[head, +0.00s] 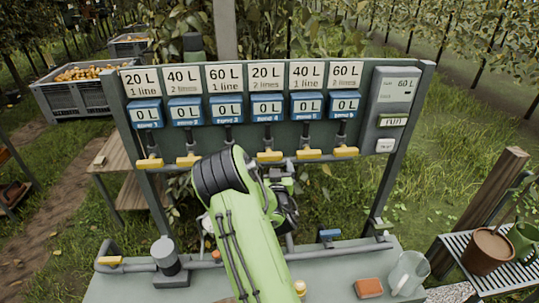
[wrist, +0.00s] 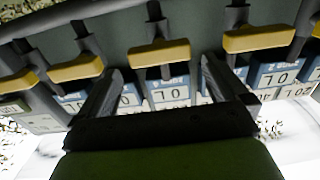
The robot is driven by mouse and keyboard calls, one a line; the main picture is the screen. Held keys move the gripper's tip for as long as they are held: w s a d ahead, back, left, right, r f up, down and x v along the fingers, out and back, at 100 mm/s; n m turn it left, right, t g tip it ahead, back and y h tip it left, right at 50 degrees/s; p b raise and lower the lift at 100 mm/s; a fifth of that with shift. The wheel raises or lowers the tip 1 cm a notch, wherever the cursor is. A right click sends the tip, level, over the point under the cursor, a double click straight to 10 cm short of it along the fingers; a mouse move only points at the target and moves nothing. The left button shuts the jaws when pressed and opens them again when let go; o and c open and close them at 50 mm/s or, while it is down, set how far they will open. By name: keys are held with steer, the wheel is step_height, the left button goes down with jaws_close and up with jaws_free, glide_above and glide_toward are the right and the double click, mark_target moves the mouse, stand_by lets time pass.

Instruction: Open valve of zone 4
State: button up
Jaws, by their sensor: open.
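The zone 4 valve has a yellow bar handle (head: 268,156) on a dark stem, under the blue zone 4 display (head: 267,109) reading 0 L. The handle lies level across the pipe. My gripper (head: 282,182) is just below and in front of it, partly hidden behind my green arm. The upside-down wrist view shows a central yellow handle (wrist: 160,53), which seems to be the zone 4 one. My open gripper (wrist: 161,68) has one finger on each side of it, with nothing between the fingers; contact cannot be told.
Similar yellow handles stand close on both sides, such as zone 5 (head: 308,154) and zone 2 (head: 188,160). My arm hides the zone 3 handle. A grey controller (head: 391,105) with a run button is at the right. A glass jug (head: 408,272) and orange block (head: 369,288) lie on the bench below.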

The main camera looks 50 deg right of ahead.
mark_target(268, 160)
steer(key=p+x, duration=0.1)
steer(key=x, duration=0.5)
steer(key=c, duration=0.7)
steer(key=n, duration=0.4)
steer(key=shift+w+a+n, duration=0.1)
steer(key=shift+n, duration=0.3)
steer(key=n, duration=0.4)
steer(key=shift+f+n, duration=0.1)
steer(key=shift+n, duration=0.2)
steer(key=n, duration=0.4)
steer(key=shift+w+a+f, duration=0.1)
steer(key=shift+f+n, duration=0.1)
steer(key=shift+n, duration=2.2)
